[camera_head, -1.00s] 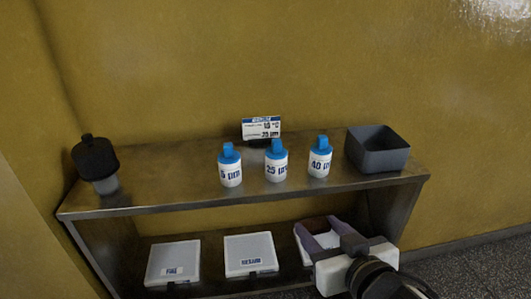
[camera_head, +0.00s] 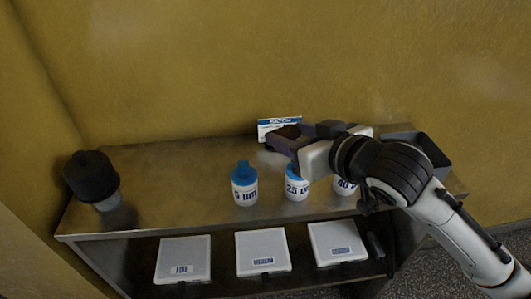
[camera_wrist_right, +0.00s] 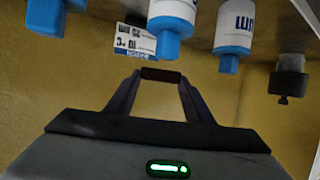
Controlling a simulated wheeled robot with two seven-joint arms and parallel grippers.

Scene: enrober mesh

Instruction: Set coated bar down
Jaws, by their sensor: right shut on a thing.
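My right gripper (camera_head: 304,138) is above the upper shelf, in front of the label card and over the bottles. In the right wrist view, my right gripper (camera_wrist_right: 161,78) is shut on a small dark brown bar (camera_wrist_right: 162,75), held between its two fingertips. In the head view the bar (camera_head: 289,132) shows as a dark brown patch between the fingers, partly hidden. The bar is held in the air, apart from the shelf. My left gripper is in neither view.
The metal shelf (camera_head: 150,212) carries several blue-capped white bottles (camera_head: 244,184), a white label card (camera_head: 275,126), a black-topped container (camera_head: 92,178) and a grey bin (camera_head: 433,152), partly behind my arm. White boxes (camera_head: 183,257) stand below.

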